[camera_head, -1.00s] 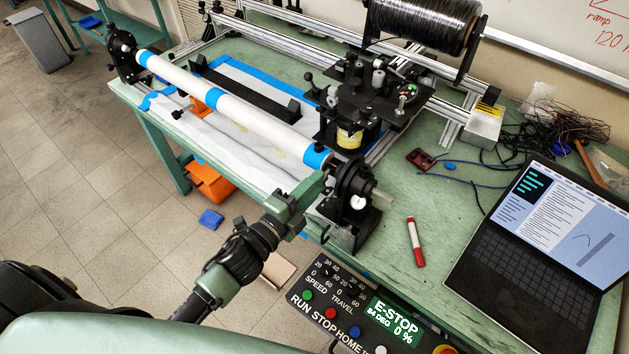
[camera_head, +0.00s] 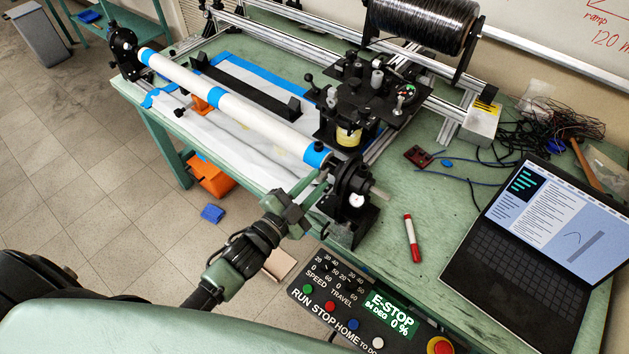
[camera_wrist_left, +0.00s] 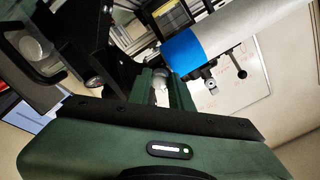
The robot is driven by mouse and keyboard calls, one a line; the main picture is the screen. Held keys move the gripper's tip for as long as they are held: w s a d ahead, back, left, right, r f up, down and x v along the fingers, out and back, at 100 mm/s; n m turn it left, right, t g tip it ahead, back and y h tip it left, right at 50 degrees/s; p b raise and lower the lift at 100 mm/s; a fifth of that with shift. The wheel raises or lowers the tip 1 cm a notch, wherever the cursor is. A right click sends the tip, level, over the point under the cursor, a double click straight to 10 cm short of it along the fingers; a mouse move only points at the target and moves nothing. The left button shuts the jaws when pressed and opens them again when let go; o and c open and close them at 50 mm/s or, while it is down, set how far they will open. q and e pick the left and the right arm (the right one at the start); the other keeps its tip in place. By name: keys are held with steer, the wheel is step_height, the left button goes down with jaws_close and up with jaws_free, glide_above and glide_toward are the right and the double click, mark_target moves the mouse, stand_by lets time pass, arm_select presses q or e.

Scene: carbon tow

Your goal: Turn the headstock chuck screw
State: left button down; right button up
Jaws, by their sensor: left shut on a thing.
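The headstock (camera_head: 350,205) is a black block at the near end of the white tube (camera_head: 232,106), which has blue tape bands. My left gripper (camera_head: 318,184) reaches in from the lower left to the chuck at the tube's near end. In the left wrist view its green fingers (camera_wrist_left: 162,88) close on a small pale piece, which looks like the chuck screw (camera_wrist_left: 160,80), just beside the blue-taped tube end (camera_wrist_left: 195,52). The screw is hidden behind the fingers in the head view. My right gripper is not in view.
A control panel (camera_head: 345,300) with buttons and an E-STOP display sits at the table's front edge. A red-and-white marker (camera_head: 412,238) and an open laptop (camera_head: 520,235) lie to the right. The black carriage (camera_head: 365,100) stands behind the tube.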

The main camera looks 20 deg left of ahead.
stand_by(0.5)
arm_select(q)
steer(key=c, duration=1.5)
jaws_free()
steer(key=shift+c, duration=0.2)
steer(key=b+v, duration=0.2)
steer(key=v, duration=0.6)
steer(key=shift+w, duration=0.1)
